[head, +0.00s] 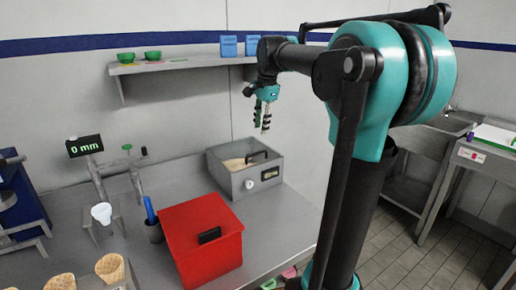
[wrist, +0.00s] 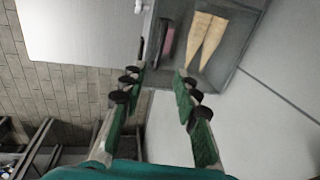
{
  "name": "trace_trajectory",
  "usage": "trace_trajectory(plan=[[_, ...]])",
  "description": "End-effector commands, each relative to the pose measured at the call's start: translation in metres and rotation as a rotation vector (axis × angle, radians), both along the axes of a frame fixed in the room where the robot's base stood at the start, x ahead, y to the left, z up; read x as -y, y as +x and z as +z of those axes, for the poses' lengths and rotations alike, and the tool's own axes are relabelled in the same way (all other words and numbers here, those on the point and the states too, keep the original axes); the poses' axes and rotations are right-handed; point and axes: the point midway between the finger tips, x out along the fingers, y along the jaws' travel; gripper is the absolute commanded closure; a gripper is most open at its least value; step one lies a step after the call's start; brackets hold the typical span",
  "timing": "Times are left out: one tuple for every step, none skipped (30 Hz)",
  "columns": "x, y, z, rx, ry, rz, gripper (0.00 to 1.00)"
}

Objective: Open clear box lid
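The clear box (head: 243,184) is a grey box at the back of the counter, with a label on its front.
A red box (head: 205,245) with a black handle stands in front of the clear box. A grey holder with a blue-handled tool (head: 150,211) is left of it. A wall shelf (head: 180,64) carries green bowls and blue packs behind my gripper. Waffle cones (head: 110,268) stand at front left.

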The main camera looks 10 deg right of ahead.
Motion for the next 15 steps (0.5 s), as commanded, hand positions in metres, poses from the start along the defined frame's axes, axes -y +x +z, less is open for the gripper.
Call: trace_trajectory(plan=[[-0.001, 0.002, -0.01, 0.0, 0.0, 0.0, 0.69], [-0.001, 0.003, -0.016, 0.0, 0.0, 0.0, 0.69], [-0.002, 0.004, -0.024, 0.0, 0.0, 0.0, 0.69], [-0.002, 0.006, -0.03, 0.0, 0.0, 0.001, 0.69], [-0.003, 0.007, -0.036, 0.0, 0.0, 0.001, 0.69], [-0.003, 0.008, -0.044, 0.0, 0.0, 0.001, 0.69], [-0.004, 0.009, -0.049, 0.0, 0.0, 0.001, 0.69], [-0.004, 0.01, -0.055, 0.0, 0.0, 0.001, 0.69], [-0.005, 0.011, -0.062, 0.0, 0.0, 0.001, 0.69], [-0.005, 0.012, -0.067, 0.0, 0.0, 0.001, 0.69], [-0.006, 0.013, -0.071, 0.0, 0.0, 0.001, 0.69], [-0.006, 0.014, -0.077, 0.0, 0.0, 0.001, 0.69], [-0.006, 0.015, -0.081, 0.0, 0.0, 0.001, 0.69], [-0.007, 0.016, -0.084, 0.0, 0.0, 0.001, 0.69], [-0.007, 0.017, -0.089, 0.0, 0.0, 0.002, 0.69]])
